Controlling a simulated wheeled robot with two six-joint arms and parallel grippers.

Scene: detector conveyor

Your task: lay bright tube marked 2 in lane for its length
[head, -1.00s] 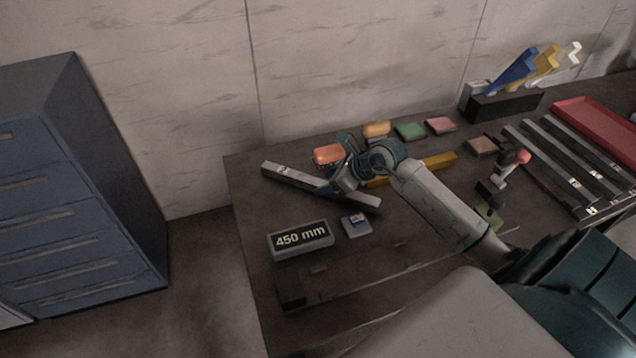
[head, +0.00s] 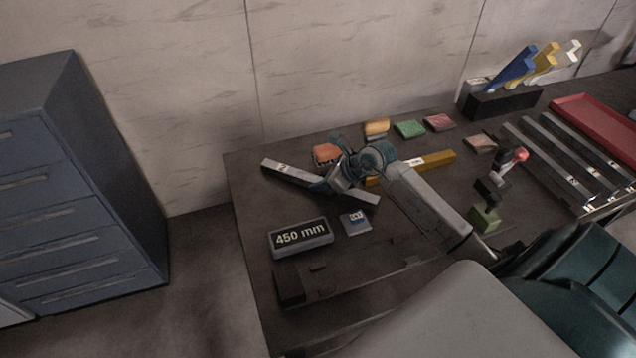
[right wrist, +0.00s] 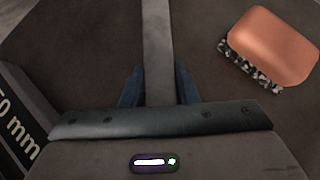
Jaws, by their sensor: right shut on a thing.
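A bright silver square tube (head: 290,172) with a small dark mark near its far left end, too small to read surely, lies slanted at the left part of the bench. My right gripper (head: 331,187) is shut on it near its middle. In the right wrist view the tube (right wrist: 158,45) runs straight away between the two blue fingers (right wrist: 158,90). Several parallel grey lanes (head: 571,160) with small pale labels stand at the right, well apart from the tube. My left gripper is not in view.
A display (head: 300,238) reads 450 mm, beside a small blue-and-white block (head: 355,221). An orange-backed brush (head: 326,153) lies close behind the tube. A yellow bar (head: 430,161), a red-knobbed lever (head: 519,154) and a red tray (head: 592,118) stand farther right.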

